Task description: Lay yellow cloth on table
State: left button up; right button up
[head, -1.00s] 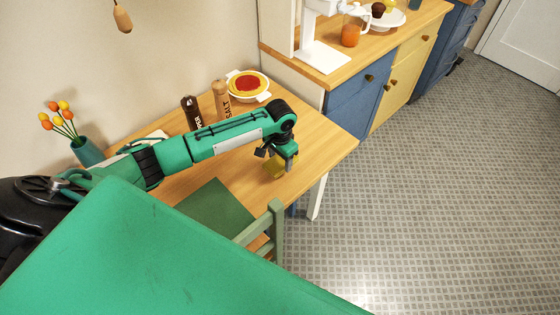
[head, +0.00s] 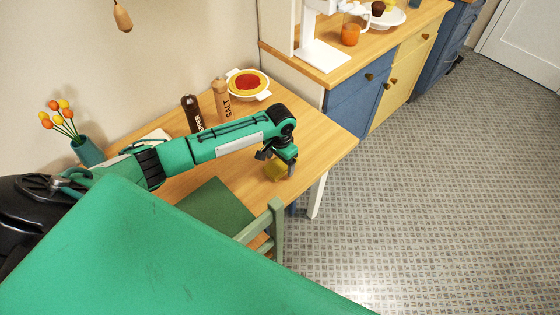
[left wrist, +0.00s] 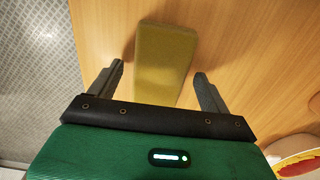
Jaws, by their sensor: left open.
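The yellow cloth (head: 276,171) is a small folded block lying on the wooden table (head: 318,150), near its right end. In the left wrist view the cloth (left wrist: 165,62) shows as a flat-topped yellow rectangle on the wood, with a shadow beside it. My left gripper (head: 281,161) is right at the cloth, pointing down. In the wrist view its two fingers (left wrist: 158,72) are spread apart, one on each side of the cloth's near end, with visible gaps. It holds nothing. My right gripper is not in view.
A pepper mill (head: 191,113), salt mill (head: 220,100) and pie dish (head: 248,84) stand at the table's back. A flower vase (head: 87,151) is at left. A green chair (head: 277,230) stands at the front edge. Floor to the right is clear.

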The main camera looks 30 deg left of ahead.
aim_at(280, 163)
pick_arm(q)
notch_tip(280, 163, up, 12)
jog(key=b, duration=0.1)
dwell(0.6)
